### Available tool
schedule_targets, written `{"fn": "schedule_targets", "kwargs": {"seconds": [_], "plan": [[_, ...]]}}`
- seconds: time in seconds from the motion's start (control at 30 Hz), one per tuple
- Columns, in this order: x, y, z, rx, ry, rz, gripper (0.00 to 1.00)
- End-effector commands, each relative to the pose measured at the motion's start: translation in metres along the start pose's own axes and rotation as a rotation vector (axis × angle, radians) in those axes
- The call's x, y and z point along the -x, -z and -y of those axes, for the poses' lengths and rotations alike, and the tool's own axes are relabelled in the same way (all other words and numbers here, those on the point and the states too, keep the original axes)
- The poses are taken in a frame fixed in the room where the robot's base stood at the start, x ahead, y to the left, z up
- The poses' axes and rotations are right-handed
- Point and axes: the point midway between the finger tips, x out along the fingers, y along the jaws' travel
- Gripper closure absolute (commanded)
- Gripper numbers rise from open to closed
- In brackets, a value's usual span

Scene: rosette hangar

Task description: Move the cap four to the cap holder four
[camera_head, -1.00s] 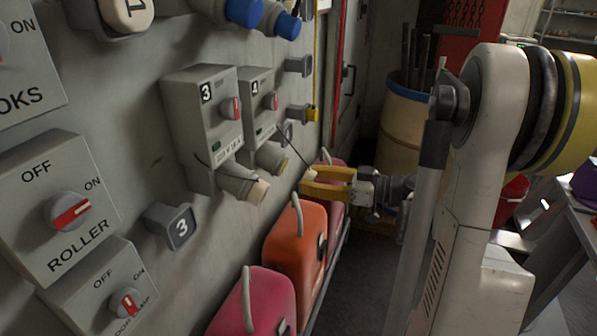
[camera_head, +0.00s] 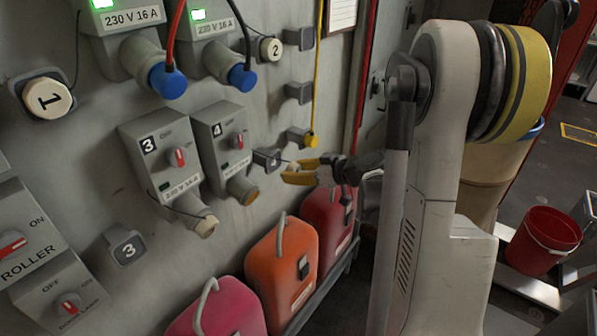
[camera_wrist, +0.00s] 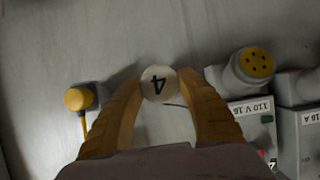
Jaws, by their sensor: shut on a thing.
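Cap four (camera_wrist: 159,84) is a round white cap marked 4, upside down in the wrist view. My gripper (camera_head: 290,172) has yellow fingers shut on it from both sides; the fingers flank it in the wrist view. In the head view the cap is small and mostly hidden by the fingers. Cap holder four (camera_head: 266,159) is a grey wall block marked 4, just left of my fingertips. I cannot tell whether the cap touches it. In the wrist view the holder is not clearly visible. Socket four (camera_head: 242,189) is uncapped; its yellow face (camera_wrist: 256,64) shows in the wrist view.
Socket three (camera_head: 204,227) keeps its pale cap. Empty holder three (camera_head: 125,248) is at left. Orange (camera_head: 283,262), pink (camera_head: 220,315) and red (camera_head: 328,224) canisters stand below along the wall.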

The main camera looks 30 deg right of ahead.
Motion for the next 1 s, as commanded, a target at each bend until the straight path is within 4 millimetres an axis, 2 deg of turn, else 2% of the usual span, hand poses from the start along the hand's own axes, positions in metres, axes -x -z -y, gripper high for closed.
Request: {"fn": "schedule_targets", "kwargs": {"seconds": [0.3, 0.5, 1.0], "plan": [[-0.029, 0.014, 0.0, 0.001, 0.001, -0.001, 0.99], [-0.04, 0.019, 0.0, 0.0, 0.001, -0.002, 0.99], [-0.043, 0.019, 0.0, 0.0, 0.0, -0.002, 0.99]]}}
